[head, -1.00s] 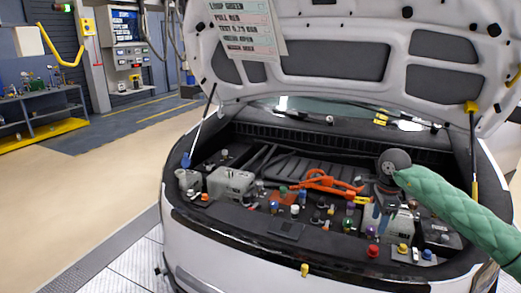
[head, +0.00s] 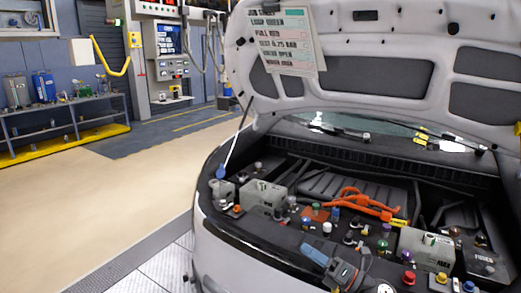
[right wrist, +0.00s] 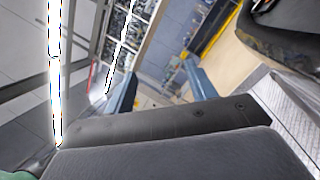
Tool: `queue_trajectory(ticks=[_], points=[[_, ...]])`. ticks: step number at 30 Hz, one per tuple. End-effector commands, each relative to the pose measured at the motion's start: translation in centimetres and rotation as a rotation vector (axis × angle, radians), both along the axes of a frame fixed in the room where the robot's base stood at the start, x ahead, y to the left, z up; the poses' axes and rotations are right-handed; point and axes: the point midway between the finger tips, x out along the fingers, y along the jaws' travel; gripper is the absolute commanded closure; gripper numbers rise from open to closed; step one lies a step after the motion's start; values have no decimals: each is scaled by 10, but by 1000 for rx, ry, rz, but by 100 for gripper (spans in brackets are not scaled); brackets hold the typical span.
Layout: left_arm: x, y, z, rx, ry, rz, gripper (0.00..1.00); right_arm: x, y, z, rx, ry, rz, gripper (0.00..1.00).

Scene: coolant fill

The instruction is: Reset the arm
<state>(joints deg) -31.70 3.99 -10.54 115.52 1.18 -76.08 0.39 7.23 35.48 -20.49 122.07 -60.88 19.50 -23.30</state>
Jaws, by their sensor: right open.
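My right gripper (head: 337,262) shows at the bottom of the head view, over the front edge of the car's open bay. Its blue-tipped fingers stand apart with nothing seen between them. In the right wrist view, the two blue fingers (right wrist: 160,88) are spread, with floor and wall far behind the gap. Much of my right arm is outside the head view. My left gripper is in neither view.
The bay holds a grey-white reservoir (head: 263,196) at left, another (head: 425,247) at right, orange cables (head: 365,203) and several coloured caps. The raised hood (head: 400,75) bears a hanging instruction sheet (head: 283,40). Open floor (head: 110,200) lies left, before a workbench (head: 65,115).

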Motion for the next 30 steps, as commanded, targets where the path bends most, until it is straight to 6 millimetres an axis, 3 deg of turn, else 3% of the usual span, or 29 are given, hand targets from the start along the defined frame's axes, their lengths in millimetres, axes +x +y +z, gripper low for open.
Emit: queue_trajectory(ticks=[5,8,14,20,24,30], points=[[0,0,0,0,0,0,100,-4,-24,-7,354,234,-189,44],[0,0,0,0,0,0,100,-8,-43,-23,538,381,-301,44],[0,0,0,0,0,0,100,-30,-82,-80,872,702,-539,44],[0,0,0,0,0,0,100,-80,-107,-157,1150,1052,-797,44],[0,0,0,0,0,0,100,-135,-112,-211,1304,1309,-989,44],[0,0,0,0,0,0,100,-205,-106,-258,1418,1583,-1202,44]])
